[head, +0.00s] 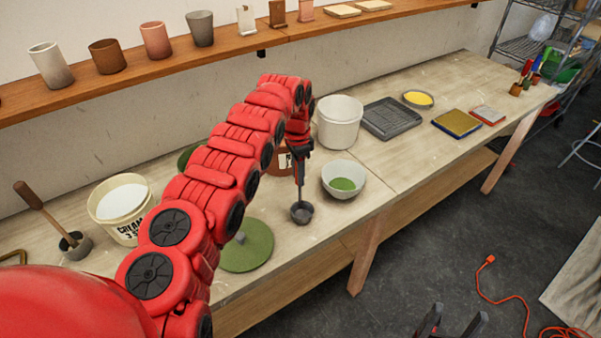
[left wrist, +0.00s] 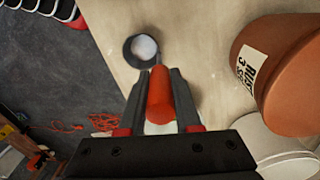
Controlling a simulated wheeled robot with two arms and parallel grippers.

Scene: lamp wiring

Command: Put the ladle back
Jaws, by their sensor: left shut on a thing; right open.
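My left gripper (head: 299,150) points down over the workbench and is shut on the ladle. The ladle's small dark bowl (head: 302,212) hangs at or just above the bench top, left of the white bowl; I cannot tell whether it touches. In the left wrist view, the orange handle (left wrist: 159,95) is between the fingers of the left gripper (left wrist: 160,100), and the dark round bowl with a pale inside lies beyond it. My right gripper (head: 450,322) is open and empty at the bottom edge, over the floor.
A terracotta rust bucket (left wrist: 275,75) stands close beside the left gripper. A white bowl with green glaze (head: 343,172), a white bucket (head: 339,122) and a green disc (head: 252,248) are near. A cream bucket (head: 115,205) and a wooden-handled tool (head: 42,205) stand left.

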